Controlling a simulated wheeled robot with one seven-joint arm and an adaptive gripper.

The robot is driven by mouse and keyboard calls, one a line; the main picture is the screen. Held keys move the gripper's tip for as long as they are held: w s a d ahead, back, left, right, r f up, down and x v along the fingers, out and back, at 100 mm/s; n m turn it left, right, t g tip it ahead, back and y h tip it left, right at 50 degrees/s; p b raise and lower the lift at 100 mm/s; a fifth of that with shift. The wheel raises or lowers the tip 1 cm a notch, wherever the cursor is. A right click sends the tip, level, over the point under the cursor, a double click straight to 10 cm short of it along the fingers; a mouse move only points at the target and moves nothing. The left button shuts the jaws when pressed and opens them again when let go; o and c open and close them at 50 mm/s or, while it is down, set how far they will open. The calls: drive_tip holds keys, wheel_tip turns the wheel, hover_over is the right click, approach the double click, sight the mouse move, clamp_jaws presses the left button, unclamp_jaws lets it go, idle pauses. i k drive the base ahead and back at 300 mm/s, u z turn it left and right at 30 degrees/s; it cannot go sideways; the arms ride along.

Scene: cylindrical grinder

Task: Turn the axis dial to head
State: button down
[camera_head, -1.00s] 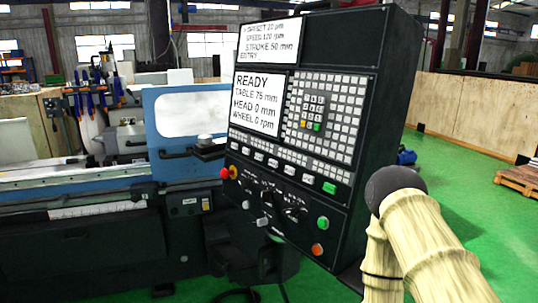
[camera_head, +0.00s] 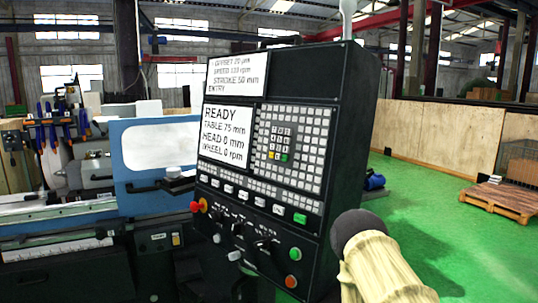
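The control panel (camera_head: 335,130) of the grinder stands in the middle of the view, dark and tilted. On its lower part are several small knobs: a dark one (camera_head: 237,228), a dark one further right (camera_head: 263,244) and a pale one (camera_head: 234,256). Their labels are too small to read, so I cannot tell which is the axis dial or where it points. The screen (camera_head: 226,134) reads READY, TABLE 75 mm, HEAD 0 mm, WHEEL 0 rpm. My beige arm with a dark rounded joint shows at the lower right, in front of the panel's right edge. My gripper is not in view.
A red emergency button (camera_head: 198,206) sits at the panel's left edge. Green (camera_head: 295,254) and orange (camera_head: 291,281) buttons are low on the right. The blue-doored grinder (camera_head: 160,145) is left. A pallet (camera_head: 500,199) lies on open green floor at the right.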

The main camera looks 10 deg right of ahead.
sight(238, 228)
drive_tip(key=k, duration=1.25)
drive_tip(key=u, duration=0.9)
drive_tip(key=i, duration=0.65)
drive_tip(key=u, duration=0.55)
drive_tip(key=i, duration=0.7)
drive_tip(key=z, duration=0.85)
drive_tip(key=i, duration=0.55)
drive_tip(key=z, duration=0.65)
